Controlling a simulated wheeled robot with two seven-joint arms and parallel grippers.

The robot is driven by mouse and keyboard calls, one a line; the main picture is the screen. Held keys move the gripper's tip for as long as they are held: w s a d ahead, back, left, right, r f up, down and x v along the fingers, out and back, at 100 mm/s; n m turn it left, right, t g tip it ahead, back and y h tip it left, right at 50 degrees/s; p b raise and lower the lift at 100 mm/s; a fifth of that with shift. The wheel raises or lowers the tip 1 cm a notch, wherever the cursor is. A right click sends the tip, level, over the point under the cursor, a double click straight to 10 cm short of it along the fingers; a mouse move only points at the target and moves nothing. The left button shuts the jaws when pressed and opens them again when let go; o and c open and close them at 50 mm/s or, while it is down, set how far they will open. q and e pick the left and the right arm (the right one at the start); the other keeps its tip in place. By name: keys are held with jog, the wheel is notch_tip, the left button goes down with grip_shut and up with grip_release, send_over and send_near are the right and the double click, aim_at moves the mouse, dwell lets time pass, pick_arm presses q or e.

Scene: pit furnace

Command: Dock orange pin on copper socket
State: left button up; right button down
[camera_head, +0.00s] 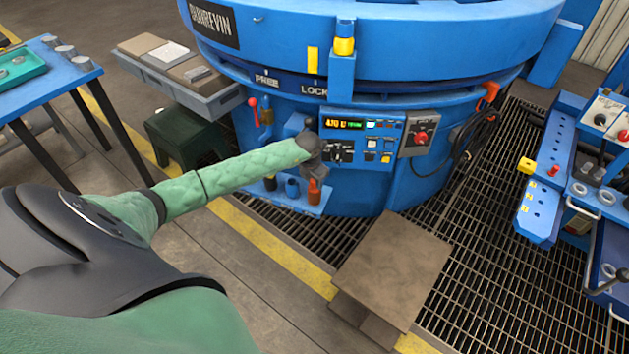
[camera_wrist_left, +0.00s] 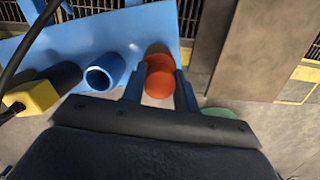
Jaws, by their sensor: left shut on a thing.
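My left gripper (camera_head: 314,172) is pointed down at the blue shelf on the front of the furnace. In the left wrist view its two fingers (camera_wrist_left: 160,91) are shut on the orange pin (camera_wrist_left: 160,82), one on each side. The orange pin (camera_head: 313,185) shows just below the gripper in the head view. The darker copper socket (camera_wrist_left: 158,53) lies directly beyond the pin, lined up or nearly so. The pin hides part of the socket, and I cannot tell whether they touch or how deep the pin sits. My right gripper is not in view.
A hollow blue socket (camera_wrist_left: 103,74) and a dark socket (camera_wrist_left: 62,78) stand beside the copper one. A yellow block (camera_wrist_left: 32,96) is near the dark socket. The control panel (camera_head: 362,140) is close to my gripper. A brown plate (camera_head: 395,265) lies in front of the furnace.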

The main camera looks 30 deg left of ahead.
pick_arm(q)
jog(key=o, duration=0.8)
